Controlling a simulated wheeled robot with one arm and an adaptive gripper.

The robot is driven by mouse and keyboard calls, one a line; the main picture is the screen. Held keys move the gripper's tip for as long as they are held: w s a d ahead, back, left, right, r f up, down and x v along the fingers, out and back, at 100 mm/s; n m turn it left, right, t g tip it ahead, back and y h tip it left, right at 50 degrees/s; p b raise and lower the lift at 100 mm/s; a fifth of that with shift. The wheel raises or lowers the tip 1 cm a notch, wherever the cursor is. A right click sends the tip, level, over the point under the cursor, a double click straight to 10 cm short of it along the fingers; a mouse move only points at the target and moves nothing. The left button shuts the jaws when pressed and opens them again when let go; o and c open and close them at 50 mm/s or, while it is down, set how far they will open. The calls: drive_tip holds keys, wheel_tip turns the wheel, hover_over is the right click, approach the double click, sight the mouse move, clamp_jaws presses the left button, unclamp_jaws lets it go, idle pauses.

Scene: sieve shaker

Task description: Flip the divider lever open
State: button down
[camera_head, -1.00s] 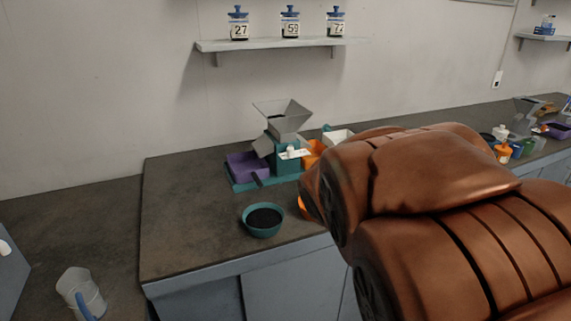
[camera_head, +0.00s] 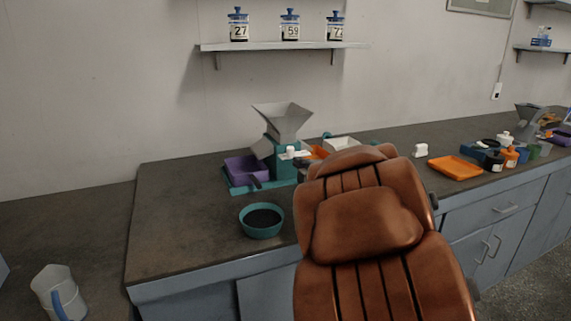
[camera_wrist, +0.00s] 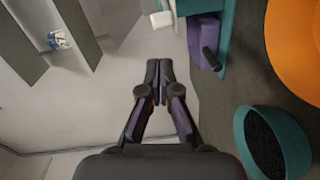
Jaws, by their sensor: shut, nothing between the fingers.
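The divider is a teal stand (camera_head: 285,162) with a grey funnel hopper (camera_head: 284,121) on top, standing on the bench. A small white piece, which may be the lever, sticks out on its front (camera_head: 291,152). A white block also shows at the top of the wrist view (camera_wrist: 162,20). A purple tray (camera_head: 243,168) sits at the divider's left side, and shows in the wrist view (camera_wrist: 203,35). My gripper (camera_wrist: 160,68) is shut and empty in the wrist view, apart from the white block and the tray. It is not seen in the head view.
A teal bowl (camera_head: 263,230) of dark grains stands in front of the divider. A brown leather chair (camera_head: 370,225) covers the bench's front to the right. A wall shelf (camera_head: 280,46) holds jars. An orange tray (camera_head: 455,168) lies farther right. The bench's left is clear.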

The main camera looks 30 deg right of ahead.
sight(290, 149)
drive_tip(key=shift+w+a+f+n+t+y+b, duration=0.15)
drive_tip(key=shift+a+f+n+y+b, duration=0.15)
drive_tip(key=shift+n+y, duration=0.25)
drive_tip(key=shift+w+a+f+n+t+y+b, duration=0.2)
drive_tip(key=shift+a+n+y, duration=0.25)
drive_tip(key=shift+n, duration=0.15)
drive_tip(key=shift+w+a+f+n+t+y+b, duration=0.1)
drive_tip(key=shift+a+f+n+t+y+b, duration=0.1)
drive_tip(key=shift+a+n+y, duration=0.25)
drive_tip(key=shift+w, duration=0.15)
drive_tip(key=w+d, duration=0.3)
drive_tip(key=w, duration=0.5)
drive_tip(key=shift+w, duration=0.35)
drive_tip(key=shift+d+r+y+p, duration=0.1)
drive_tip(key=shift+r+y+p, duration=0.05)
drive_tip(key=shift+y+p, duration=0.3)
